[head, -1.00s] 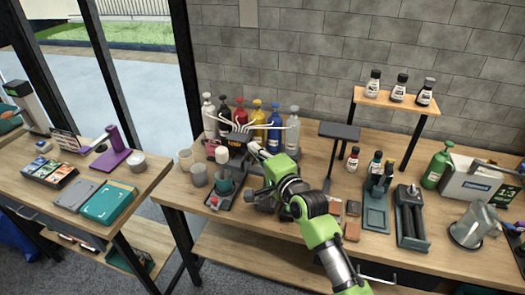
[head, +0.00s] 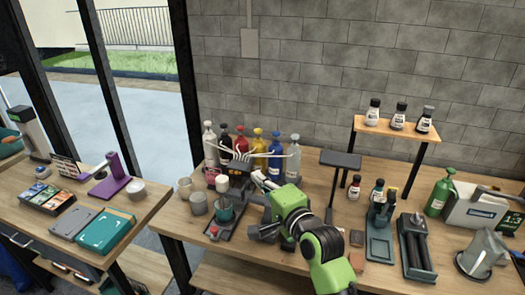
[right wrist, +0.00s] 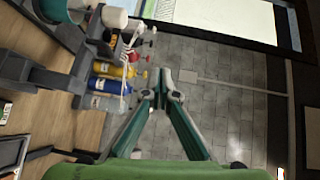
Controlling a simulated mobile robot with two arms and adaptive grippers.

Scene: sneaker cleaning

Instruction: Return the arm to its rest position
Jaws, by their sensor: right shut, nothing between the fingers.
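My right gripper (head: 258,178) is at the end of my green arm, above the middle of the workbench. Its fingers reach toward the back left, close in the picture to the black rack with the curved pale arms (head: 238,168). In the right wrist view the two teal fingers (right wrist: 164,84) come together at the tips and hold nothing. They point toward the grey block wall (right wrist: 225,115). My arm hides part of the bench top. My left gripper does not show.
Colored bottles (head: 240,140) stand behind the rack, with cups (head: 199,203) left of it. A grey stand (head: 340,160) and a small shelf (head: 400,128) with bottles stand right of my arm. Rollers (head: 416,248) and a clear jug (head: 482,250) stand farther right. A side table (head: 140,205) is at left.

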